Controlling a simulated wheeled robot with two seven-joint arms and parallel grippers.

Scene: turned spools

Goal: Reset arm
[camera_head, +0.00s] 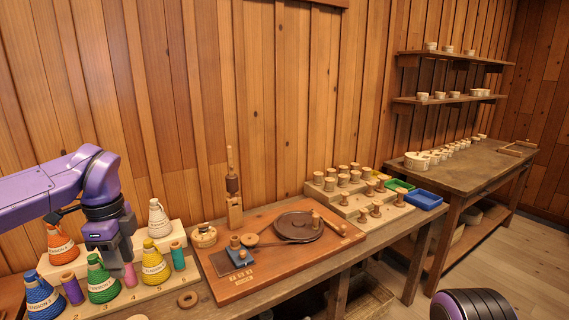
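My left arm reaches in from the left, and its gripper (115,266) points down over the stepped wooden rack (152,283) of yarn cones and spools. The fingertips are low, close beside a pink spool (130,275) that stands on the rack. I cannot tell whether the fingers are apart or closed, or whether they touch the spool. A green cone (102,283) stands just left of the fingers and a yellow cone (154,264) to their right. The arm and gripper hide part of the rack's back row. My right gripper is out of view.
A wooden ring (187,299) lies at the table front. Beyond stand a stepped rack of wooden spools (362,205) and a blue tray (423,200).

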